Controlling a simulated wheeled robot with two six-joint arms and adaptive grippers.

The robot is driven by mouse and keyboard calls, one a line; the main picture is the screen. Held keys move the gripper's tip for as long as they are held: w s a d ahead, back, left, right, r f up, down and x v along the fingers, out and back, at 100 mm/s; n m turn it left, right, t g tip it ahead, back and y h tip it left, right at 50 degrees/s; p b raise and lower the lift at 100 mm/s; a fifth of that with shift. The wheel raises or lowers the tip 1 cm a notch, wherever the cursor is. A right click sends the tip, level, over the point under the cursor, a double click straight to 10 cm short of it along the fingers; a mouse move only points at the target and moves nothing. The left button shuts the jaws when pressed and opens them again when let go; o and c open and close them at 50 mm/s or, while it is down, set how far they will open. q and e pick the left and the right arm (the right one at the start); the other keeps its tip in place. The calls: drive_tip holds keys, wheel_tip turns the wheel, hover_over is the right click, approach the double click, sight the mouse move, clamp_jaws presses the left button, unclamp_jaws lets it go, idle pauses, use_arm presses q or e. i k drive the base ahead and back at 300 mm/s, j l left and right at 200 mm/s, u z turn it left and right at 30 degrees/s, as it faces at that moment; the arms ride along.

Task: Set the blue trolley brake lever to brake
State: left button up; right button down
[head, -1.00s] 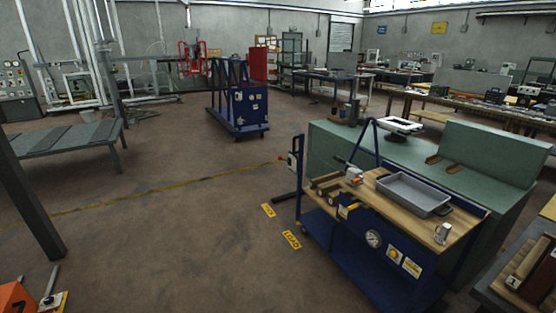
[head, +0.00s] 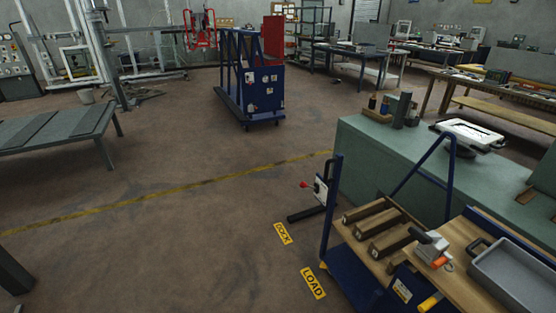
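A blue trolley (head: 333,228) with a wooden top stands at the lower right, partly cut off by the bottom edge. At its left end, a lever with a red knob (head: 304,184) sticks out to the left from a pale plate (head: 320,190) beside the blue upright. The plate's markings are too small to read, so I cannot tell the lever's setting. A yellow-orange handle (head: 430,302) shows low on the trolley's front side. I cannot tell for sure which of these is the brake lever. Neither of my grippers is in view.
Yellow floor signs, one reading LOAD (head: 313,283), lie left of the trolley. A grey tray (head: 515,278) and wooden blocks (head: 385,228) sit on its top. A green bench (head: 400,150) stands behind. Another blue wheeled frame (head: 262,90) stands farther back. The floor at left centre is clear.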

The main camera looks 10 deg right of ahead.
sight(303, 184)
drive_tip(key=i+l+u, duration=0.1)
drive_tip(key=i, duration=0.3)
drive_tip(key=i+l+u, duration=0.1)
drive_tip(key=i+l, duration=0.15)
drive_tip(key=i, duration=0.15)
drive_tip(key=i+l+u, duration=0.1)
drive_tip(key=i, duration=0.3)
drive_tip(key=l, duration=0.1)
